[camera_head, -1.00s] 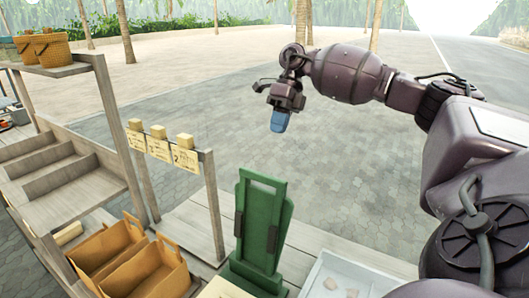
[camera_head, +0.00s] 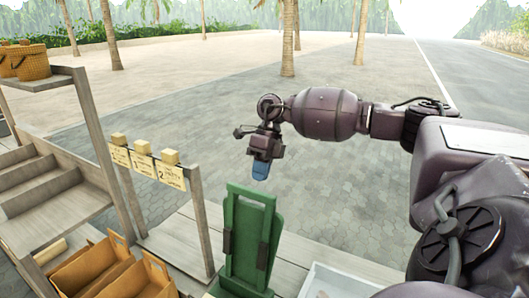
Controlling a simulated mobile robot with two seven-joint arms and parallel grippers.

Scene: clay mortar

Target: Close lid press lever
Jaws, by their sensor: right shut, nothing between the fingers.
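A green press (camera_head: 250,235) stands at the front centre of the counter. Its tall green panel, which seems to be the raised lid, is upright, with dark pieces on its sides. Its lower part runs out of the bottom of the picture. I cannot make out a separate lever. My right gripper (camera_head: 260,173) points down, its blue fingertips together and empty. In the picture it shows just above the top of the green panel; it seems to be behind it, with no clear contact. My left gripper is not in view.
A white tray (camera_head: 335,283) is right of the press. Orange-brown bins (camera_head: 137,283) and stepped wooden shelves (camera_head: 55,195) are at left. A wooden rail with paper signs (camera_head: 170,176) stands left of the press. Open paving lies beyond.

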